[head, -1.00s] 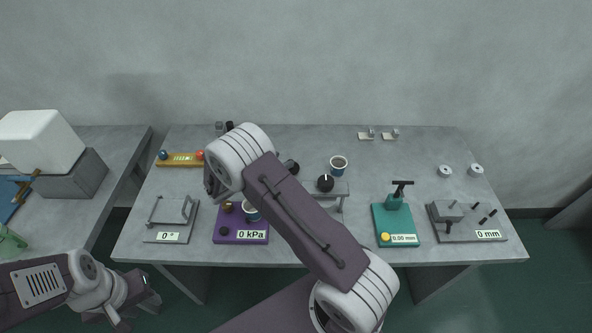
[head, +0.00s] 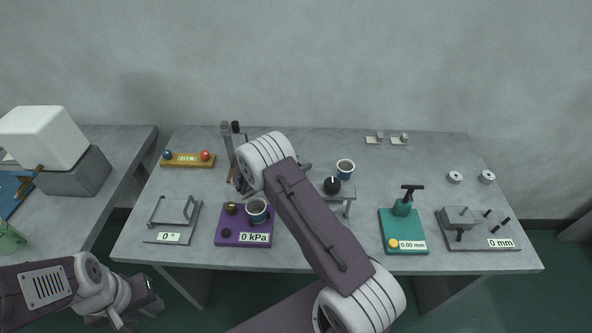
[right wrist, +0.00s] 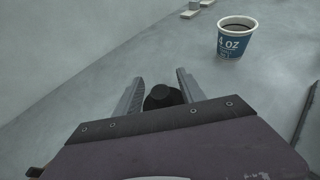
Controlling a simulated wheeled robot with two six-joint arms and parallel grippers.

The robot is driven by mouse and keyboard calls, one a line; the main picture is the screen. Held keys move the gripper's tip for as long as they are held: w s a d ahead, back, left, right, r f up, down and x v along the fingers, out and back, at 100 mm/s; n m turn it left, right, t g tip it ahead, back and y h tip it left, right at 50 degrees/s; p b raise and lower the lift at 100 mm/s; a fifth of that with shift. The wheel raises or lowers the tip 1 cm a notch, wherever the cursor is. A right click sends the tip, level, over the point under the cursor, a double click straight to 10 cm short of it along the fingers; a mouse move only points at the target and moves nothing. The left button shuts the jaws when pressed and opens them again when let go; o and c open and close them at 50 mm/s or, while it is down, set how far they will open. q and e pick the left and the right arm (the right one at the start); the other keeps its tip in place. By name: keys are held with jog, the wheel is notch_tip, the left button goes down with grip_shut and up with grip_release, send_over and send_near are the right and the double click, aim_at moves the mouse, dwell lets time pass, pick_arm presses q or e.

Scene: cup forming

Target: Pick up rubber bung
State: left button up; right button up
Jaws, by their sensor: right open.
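The likely rubber bung (right wrist: 163,97) is a dark round piece low between the fingers of my right gripper (right wrist: 160,77) in the right wrist view. Those fingers are spread apart, one on each side of it, with the gripper's front plate covering its lower part. I cannot tell whether either finger touches it. In the head view my right arm hides the bung and most of this gripper. My left gripper (head: 142,314) is at the lower left of the head view, below the table's front edge and far from the bung; its jaws are too unclear to read.
A blue-and-white paper cup (head: 345,169) stands beyond the arm, and also shows in the right wrist view (right wrist: 231,42). A black ball (head: 332,185) sits near it. The teal press (head: 405,247) stands further right.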

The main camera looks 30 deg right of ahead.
jog(key=shift+x, duration=0.9)
jog(key=shift+a, duration=0.1)
grip_shut()
